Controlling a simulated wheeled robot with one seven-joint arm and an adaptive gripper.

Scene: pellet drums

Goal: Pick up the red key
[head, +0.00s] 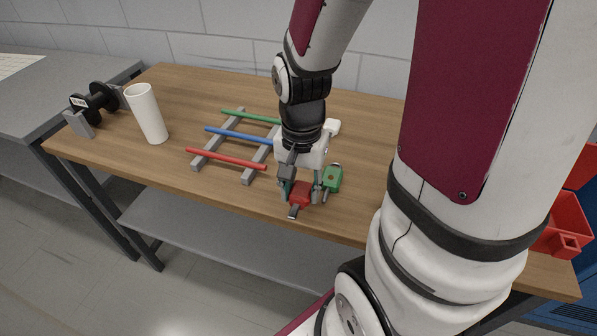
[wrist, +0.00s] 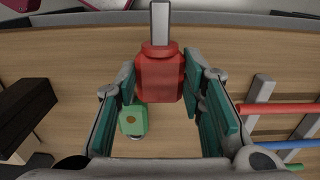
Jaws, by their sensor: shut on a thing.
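The red key (head: 300,194) has a chunky red head and a grey metal shank. My gripper (head: 301,188) points down near the front edge of the table and is shut on the red head. In the wrist view the red key (wrist: 160,78) sits between the teal finger pads of my gripper (wrist: 162,90), its shank pointing to the top of the picture. I cannot tell whether the key still touches the table. A green key (head: 333,178) stands close beside my gripper on the right; it also shows in the wrist view (wrist: 133,121).
Red, blue and green rods (head: 238,136) lie across two grey rails (head: 218,140) left of my gripper. A white cylinder (head: 147,114) and a black spool (head: 97,102) stand farther left. Red bins (head: 565,222) are at the right. A dark block (wrist: 28,112) shows in the wrist view.

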